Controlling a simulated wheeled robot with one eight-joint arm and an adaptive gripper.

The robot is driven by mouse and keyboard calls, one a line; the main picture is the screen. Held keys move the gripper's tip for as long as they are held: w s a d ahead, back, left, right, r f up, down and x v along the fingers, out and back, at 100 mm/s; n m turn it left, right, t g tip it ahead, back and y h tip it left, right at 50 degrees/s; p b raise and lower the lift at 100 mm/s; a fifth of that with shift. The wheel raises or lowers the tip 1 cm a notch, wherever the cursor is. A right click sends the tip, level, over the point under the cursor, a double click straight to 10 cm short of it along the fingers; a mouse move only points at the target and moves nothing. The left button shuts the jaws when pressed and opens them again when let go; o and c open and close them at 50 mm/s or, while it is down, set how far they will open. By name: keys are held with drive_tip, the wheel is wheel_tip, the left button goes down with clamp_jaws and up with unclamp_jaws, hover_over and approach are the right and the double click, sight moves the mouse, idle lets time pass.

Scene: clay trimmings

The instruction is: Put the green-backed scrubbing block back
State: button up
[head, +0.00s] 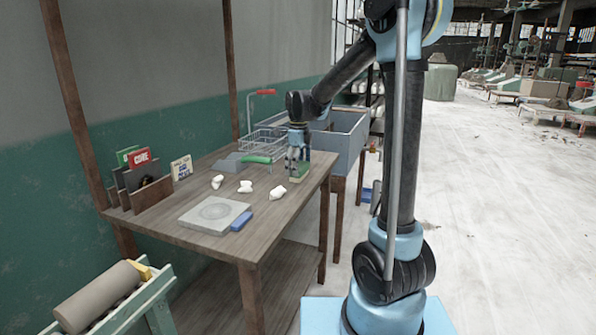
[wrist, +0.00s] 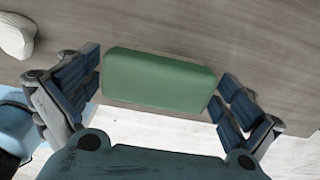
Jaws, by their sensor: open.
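The green-backed scrubbing block (wrist: 158,80) lies on the wooden table near its right edge; its green top faces up in the wrist view. My gripper (wrist: 160,76) is open around it, with blue-grey fingers at both short ends. A narrow gap shows at the right end; at the left end I cannot tell whether finger and block touch. In the head view my gripper (head: 298,165) points down over the table's right side, and a bit of the block (head: 301,178) shows below it, partly hidden by the fingers.
A wire basket (head: 254,143) and a green-handled tool (head: 257,159) lie behind. Several white lumps (head: 245,187), a grey slab (head: 190,218) and a blue block (head: 241,221) lie nearer. A card rack (head: 152,194) stands left. A grey bin (head: 345,150) adjoins the far right.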

wheel_tip(320, 180, up, 11)
drive_tip(key=s+d+n, duration=0.5)
drive_tip(key=s+d, duration=0.2)
drive_tip(key=d, duration=0.1)
drive_tip(key=s+d+f+n, duration=0.4)
drive_tip(key=s+f+n, duration=0.1)
drive_tip(key=s, duration=0.3)
drive_tip(key=s+d+f+n+t, duration=0.1)
drive_tip(key=s+d+f+n, duration=0.4)
drive_tip(key=s+f+n, duration=0.1)
drive_tip(key=s+d+f+n+t, duration=0.1)
drive_tip(key=s+d+f+n, duration=0.3)
drive_tip(key=s+f+n, duration=0.2)
drive_tip(key=shift+s+d+f, duration=0.2)
drive_tip(key=shift+s+f, duration=0.8)
drive_tip(key=shift+s, duration=1.4)
